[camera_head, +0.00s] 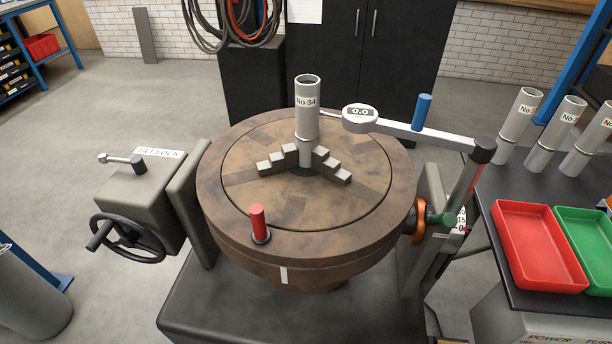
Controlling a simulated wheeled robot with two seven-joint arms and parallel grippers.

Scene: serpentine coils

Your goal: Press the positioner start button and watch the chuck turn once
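The positioner's round brown chuck table (235,180) fills the middle of the view. A grey tube labelled No 34 (307,120) stands upright at its centre between stepped jaws (330,165). A red peg (257,222) stands near the table's front left rim, and a white mark (284,275) shows on its front side. A dial gauge reading 0.0 (360,113) sits on an arm beside the tube; I cannot tell whether it touches. I cannot make out a start button. A box labelled POWER (548,333) is cut off at the lower right. Neither gripper is in view.
A tilt lock box with a black handwheel (127,238) is left of the table. A bench at right holds a red tray (541,290), a green tray (585,283) and several tubes. Open floor lies left.

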